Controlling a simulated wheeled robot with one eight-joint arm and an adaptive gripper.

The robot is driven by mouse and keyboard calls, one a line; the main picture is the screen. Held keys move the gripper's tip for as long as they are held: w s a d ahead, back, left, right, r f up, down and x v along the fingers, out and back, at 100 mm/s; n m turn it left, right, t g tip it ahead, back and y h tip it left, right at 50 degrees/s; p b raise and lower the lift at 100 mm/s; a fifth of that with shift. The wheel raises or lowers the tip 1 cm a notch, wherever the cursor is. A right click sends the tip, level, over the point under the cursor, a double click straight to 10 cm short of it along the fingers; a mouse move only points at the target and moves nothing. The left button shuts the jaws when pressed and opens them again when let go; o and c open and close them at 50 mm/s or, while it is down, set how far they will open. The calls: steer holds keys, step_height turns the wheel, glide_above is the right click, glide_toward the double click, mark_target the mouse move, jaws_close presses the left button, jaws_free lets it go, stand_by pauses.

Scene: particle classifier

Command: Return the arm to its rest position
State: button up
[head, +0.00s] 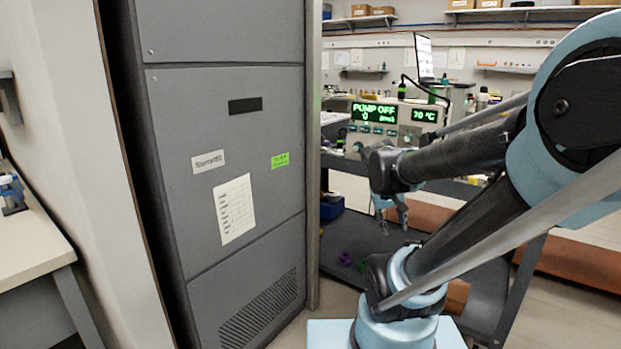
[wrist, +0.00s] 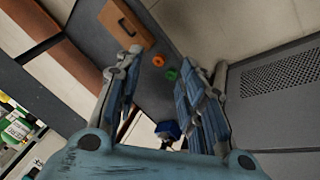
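My gripper (head: 391,215) hangs down from my arm in the head view, to the right of the grey cabinet and in front of the bench with the display unit. In the wrist view my gripper (wrist: 160,85) shows its two blue-padded fingers spread apart, with a wide gap and nothing held between them. Through the gap I see the dark floor-level surface, with small orange and green pieces lying well beyond the fingertips. My arm links fill the right side of the head view.
A tall grey cabinet (head: 225,180) stands close on the left. A unit with green displays (head: 385,125) reads PUMP OFF and 70 °C. Small purple and green pieces (head: 345,258) lie low between cabinet and arm. A blue box (head: 331,207) sits beside the cabinet.

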steer(key=s+a+f+g+y, duration=0.1)
steer(key=s+a+f+y, duration=0.2)
steer(key=s, duration=0.7)
steer(key=shift+a+f+y, duration=0.3)
steer(key=shift+a+f, duration=0.45)
steer(key=shift+a, duration=0.4)
steer(key=shift+w+f, duration=0.2)
steer(key=shift+w, duration=0.3)
